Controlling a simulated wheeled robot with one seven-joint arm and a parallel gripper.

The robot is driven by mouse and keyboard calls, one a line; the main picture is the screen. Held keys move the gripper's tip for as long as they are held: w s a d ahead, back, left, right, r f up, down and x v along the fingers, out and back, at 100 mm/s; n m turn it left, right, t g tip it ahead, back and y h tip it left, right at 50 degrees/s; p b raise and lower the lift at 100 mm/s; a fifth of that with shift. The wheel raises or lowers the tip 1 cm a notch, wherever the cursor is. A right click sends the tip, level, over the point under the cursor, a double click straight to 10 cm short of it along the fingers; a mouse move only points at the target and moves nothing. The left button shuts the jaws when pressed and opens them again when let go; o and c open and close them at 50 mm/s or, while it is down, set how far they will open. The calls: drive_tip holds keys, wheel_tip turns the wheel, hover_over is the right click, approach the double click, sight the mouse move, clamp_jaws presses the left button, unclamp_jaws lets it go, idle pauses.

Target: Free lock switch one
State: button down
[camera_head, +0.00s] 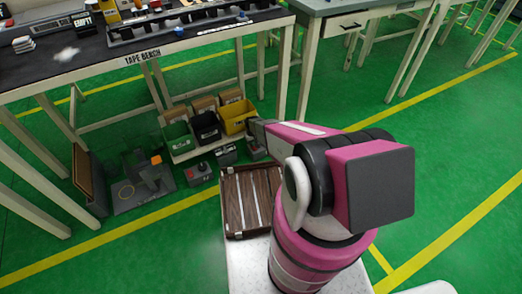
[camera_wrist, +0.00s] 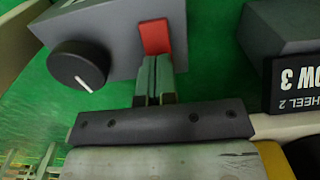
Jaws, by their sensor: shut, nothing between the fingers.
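A grey control box (camera_wrist: 115,38) with a red switch (camera_wrist: 155,36) and a black round knob (camera_wrist: 79,66) fills the upper left of the wrist view. No label naming the switch is readable. My gripper (camera_wrist: 155,62) is shut and empty, its fingertips together at the lower edge of the red switch. I cannot tell whether they touch it. In the head view my pink arm reaches down to the small grey boxes on the floor, with my gripper near one box (camera_head: 257,150). Which box the wrist view shows is unclear.
A second dark box (camera_wrist: 285,40) with a black label plate (camera_wrist: 293,85) stands to the right. In the head view a yellow bin (camera_head: 238,118) and other bins stand behind the boxes, below the tape bench (camera_head: 142,57). A grey unit (camera_head: 145,185) sits left on the green floor.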

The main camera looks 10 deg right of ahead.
drive_tip(key=shift+f, duration=0.35)
drive_tip(key=shift+r, duration=0.1)
idle(0.3)
drive_tip(key=shift+r, duration=3.4)
drive_tip(key=shift+r, duration=0.1)
drive_tip(key=s+d+r+m, duration=0.1)
drive_tip(key=s+r, duration=0.7)
drive_tip(key=r, duration=0.5)
drive_tip(key=s+d+r+m, duration=0.1)
drive_tip(key=s+d+r, duration=0.1)
drive_tip(key=s+r, duration=0.6)
drive_tip(key=s+d+r+m, duration=0.1)
drive_tip(key=s+r, duration=0.7)
drive_tip(key=r, duration=1)
drive_tip(key=shift+s+d+r+m, duration=0.25)
drive_tip(key=shift+s+d+m, duration=0.05)
drive_tip(key=shift+d, duration=0.3)
